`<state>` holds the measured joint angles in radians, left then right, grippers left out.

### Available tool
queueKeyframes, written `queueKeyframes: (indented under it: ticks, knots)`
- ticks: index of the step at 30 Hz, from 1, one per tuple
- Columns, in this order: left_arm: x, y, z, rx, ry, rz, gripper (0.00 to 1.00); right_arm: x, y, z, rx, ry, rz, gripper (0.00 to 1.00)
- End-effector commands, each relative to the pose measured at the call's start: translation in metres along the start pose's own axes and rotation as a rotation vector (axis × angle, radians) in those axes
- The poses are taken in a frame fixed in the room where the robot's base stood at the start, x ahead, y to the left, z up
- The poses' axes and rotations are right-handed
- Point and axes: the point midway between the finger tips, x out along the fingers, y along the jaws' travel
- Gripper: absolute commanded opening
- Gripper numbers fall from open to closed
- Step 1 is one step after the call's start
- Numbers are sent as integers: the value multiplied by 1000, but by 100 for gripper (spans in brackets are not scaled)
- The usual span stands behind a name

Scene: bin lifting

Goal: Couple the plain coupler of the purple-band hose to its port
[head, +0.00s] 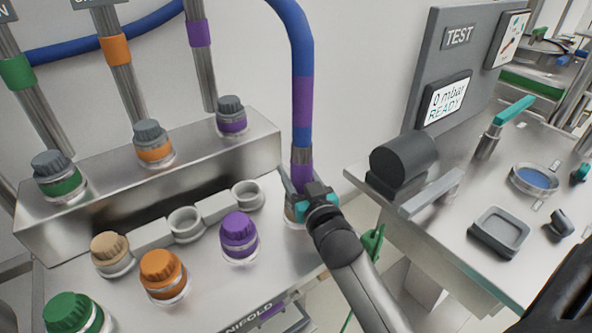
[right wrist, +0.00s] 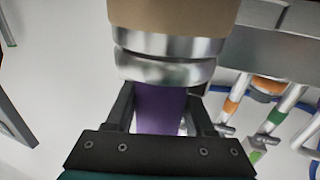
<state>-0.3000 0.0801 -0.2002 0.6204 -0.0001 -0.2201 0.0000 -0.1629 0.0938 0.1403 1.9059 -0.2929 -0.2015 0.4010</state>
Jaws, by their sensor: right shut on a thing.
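The blue hose (head: 297,40) with a purple band (head: 304,100) comes down to a purple sleeve (head: 302,172) near the manifold's right edge. My right gripper (head: 306,198) is shut around this sleeve, which shows purple between the fingers in the right wrist view (right wrist: 160,110). Beyond the fingers are the coupler's silver rings (right wrist: 165,60) and a tan end piece (right wrist: 175,18). In the head view the coupler is mostly hidden behind my gripper, so I cannot tell whether it touches the manifold. A purple-capped port (head: 239,234) stands on the manifold top, left of the gripper.
Orange-capped (head: 163,275) and green-capped (head: 72,314) ports stand left on the manifold. A grey holder (head: 186,224) has a tan cap (head: 110,250) at its left end. Behind is a raised metal block (head: 190,155) with capped fittings. A TEST bench (head: 465,210) stands right, across a gap.

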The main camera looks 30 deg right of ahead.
Motion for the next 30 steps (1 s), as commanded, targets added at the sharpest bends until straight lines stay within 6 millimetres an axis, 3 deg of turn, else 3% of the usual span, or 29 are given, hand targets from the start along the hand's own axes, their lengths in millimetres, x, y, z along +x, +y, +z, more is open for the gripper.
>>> queueKeyframes:
  ticks: [20, 21, 30]
  knots:
    - [0, 0, 0, -1, 0, 0, 50, 0, 0, 2, 1, 0, 0, 0]
    - [0, 0, 0, -1, 0, 0, 50, 0, 0, 2, 1, -1, 0, 55]
    - [0, 0, 0, -1, 0, 0, 50, 0, 0, 2, 1, -1, 0, 89]
